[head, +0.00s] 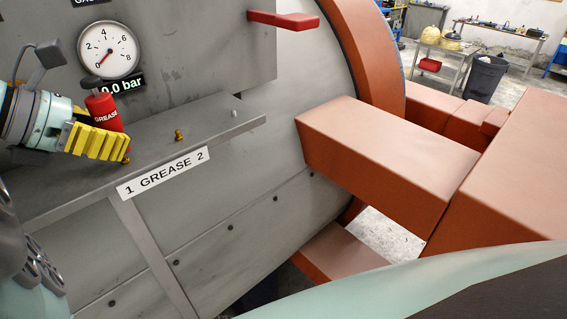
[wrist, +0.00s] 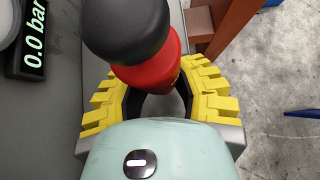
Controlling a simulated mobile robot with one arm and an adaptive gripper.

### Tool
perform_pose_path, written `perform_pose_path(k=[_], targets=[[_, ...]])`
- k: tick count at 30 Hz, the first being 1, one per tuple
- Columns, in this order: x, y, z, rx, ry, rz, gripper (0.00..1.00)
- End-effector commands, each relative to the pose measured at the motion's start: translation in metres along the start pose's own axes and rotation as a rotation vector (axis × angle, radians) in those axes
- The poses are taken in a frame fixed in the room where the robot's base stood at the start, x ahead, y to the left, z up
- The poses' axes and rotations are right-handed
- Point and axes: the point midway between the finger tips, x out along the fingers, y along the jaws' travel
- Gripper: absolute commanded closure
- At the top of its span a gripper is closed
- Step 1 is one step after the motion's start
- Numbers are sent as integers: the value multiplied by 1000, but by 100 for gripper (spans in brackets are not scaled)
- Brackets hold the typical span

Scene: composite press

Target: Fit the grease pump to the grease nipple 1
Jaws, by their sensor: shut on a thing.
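The grease pump is a red cylinder (head: 106,113) with a black cap and the word GREASE. It stands nearly upright, leaning slightly, above the grey shelf. My gripper (head: 99,142) is shut on it with yellow ribbed fingers, which hide its lower end. In the wrist view the pump's black cap (wrist: 126,30) and red body (wrist: 150,74) show between the fingers. Grease nipple 1 (head: 126,160), a small brass fitting, shows just below the fingers' right end. I cannot tell whether the pump touches it. Grease nipple 2 (head: 179,135) stands bare farther right.
The shelf (head: 215,118) carries the label 1 GREASE 2 (head: 163,173) and a small white piece (head: 234,113). Behind it are a gauge (head: 108,50) and a display reading 0.0 bar (head: 122,84). A red lever (head: 284,20) and orange press beams (head: 385,165) stand to the right.

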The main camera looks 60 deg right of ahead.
Motion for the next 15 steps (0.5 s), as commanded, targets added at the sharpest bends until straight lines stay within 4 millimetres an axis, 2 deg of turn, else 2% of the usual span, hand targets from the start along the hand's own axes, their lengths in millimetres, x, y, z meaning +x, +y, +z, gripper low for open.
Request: perform_pose_path(k=[15], targets=[[7,0,-8,0,-1,-1,100]])
